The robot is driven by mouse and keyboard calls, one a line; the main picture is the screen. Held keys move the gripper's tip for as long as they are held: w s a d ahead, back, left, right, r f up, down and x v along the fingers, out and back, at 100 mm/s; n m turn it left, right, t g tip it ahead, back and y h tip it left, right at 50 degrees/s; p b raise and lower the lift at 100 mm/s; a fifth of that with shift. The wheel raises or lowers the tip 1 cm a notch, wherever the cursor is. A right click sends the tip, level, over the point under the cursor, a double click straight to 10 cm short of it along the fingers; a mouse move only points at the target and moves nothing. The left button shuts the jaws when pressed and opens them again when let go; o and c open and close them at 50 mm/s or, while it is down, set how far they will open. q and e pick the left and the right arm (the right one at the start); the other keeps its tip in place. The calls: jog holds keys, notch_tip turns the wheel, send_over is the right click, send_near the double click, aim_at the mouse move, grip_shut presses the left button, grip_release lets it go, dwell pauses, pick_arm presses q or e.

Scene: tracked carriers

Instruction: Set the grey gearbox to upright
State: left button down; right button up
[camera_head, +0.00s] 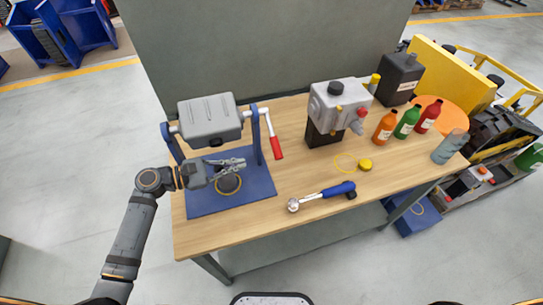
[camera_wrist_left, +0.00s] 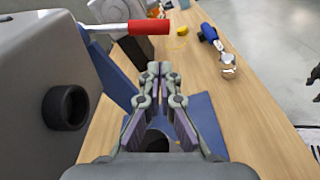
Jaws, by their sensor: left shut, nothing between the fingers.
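The grey gearbox (camera_head: 209,119) hangs between the two uprights of a blue stand (camera_head: 250,188) at the left of the bench. Its ribbed face shows upward, and a dark round port (camera_wrist_left: 66,107) shows on its side in the left wrist view. A lever with a red grip (camera_head: 277,148) is at the stand's right upright; the grip also shows in the wrist view (camera_wrist_left: 149,27). My left gripper (camera_head: 241,163) is shut and empty, in front of and below the gearbox, above the stand's base. It appears apart from the gearbox and lever. My right gripper is not seen.
A grey pump-like unit (camera_head: 341,98) on a dark block stands right of the stand. A blue-handled ratchet (camera_head: 325,195) and a yellow cap (camera_head: 365,165) lie in front. Several bottles (camera_head: 407,122) and a dark canister (camera_head: 398,79) fill the right end.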

pick_arm(q)
jog(key=p+x, duration=0.2)
jog(key=x, duration=0.8)
jog(key=shift+d, duration=0.1)
